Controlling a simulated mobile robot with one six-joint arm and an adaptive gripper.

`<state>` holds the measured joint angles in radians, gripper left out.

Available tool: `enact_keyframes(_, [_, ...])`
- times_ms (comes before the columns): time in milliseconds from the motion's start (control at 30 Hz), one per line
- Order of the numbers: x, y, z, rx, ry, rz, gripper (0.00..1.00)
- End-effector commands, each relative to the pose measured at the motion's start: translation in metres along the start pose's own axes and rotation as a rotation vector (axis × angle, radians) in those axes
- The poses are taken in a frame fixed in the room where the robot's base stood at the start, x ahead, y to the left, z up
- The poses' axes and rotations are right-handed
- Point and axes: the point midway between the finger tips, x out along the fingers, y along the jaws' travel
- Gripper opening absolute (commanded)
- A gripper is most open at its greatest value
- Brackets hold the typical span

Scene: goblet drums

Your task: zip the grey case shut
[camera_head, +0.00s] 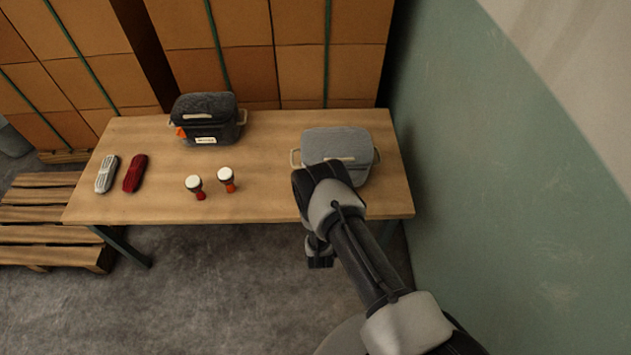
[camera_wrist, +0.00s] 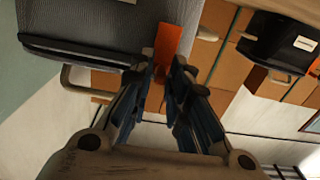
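The grey case (camera_head: 338,143) stands at the right end of the table, its lid down over its body. It also fills the upper left of the wrist view (camera_wrist: 95,18), with a dark strip along its edge. An orange tab (camera_wrist: 172,40) shows beside it there; I cannot tell whether its zip is closed. My gripper (camera_wrist: 164,58) has a gap between its fingertips, and the tab lies at or just beyond them. I cannot tell whether they touch it.
A black case (camera_head: 204,120) with an orange tab stands at the back left of the table (camera_head: 275,195). Two small goblet drums (camera_head: 227,178) stand mid-table. A grey (camera_head: 107,174) and a red (camera_head: 135,173) oblong object lie left. A green wall (camera_head: 500,170) is close on the right.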

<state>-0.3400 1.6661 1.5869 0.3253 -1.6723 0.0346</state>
Motion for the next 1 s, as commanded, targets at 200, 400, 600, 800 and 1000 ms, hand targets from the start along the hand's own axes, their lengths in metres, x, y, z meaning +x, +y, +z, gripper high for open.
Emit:
enact_keyframes(200, [0.001, 0.0, -0.001, 0.001, 0.003, 0.0, 0.3])
enact_keyframes(400, [0.001, 0.0, -0.001, 0.001, 0.004, 0.0, 0.3])
enact_keyframes(600, [-0.012, -0.001, -0.001, 0.0, 0.001, -0.002, 0.3])
enact_keyframes(800, [-0.053, -0.002, 0.0, -0.002, -0.001, -0.004, 0.3])
enact_keyframes(1000, [-0.093, -0.001, 0.0, -0.002, -0.001, -0.003, 0.3])
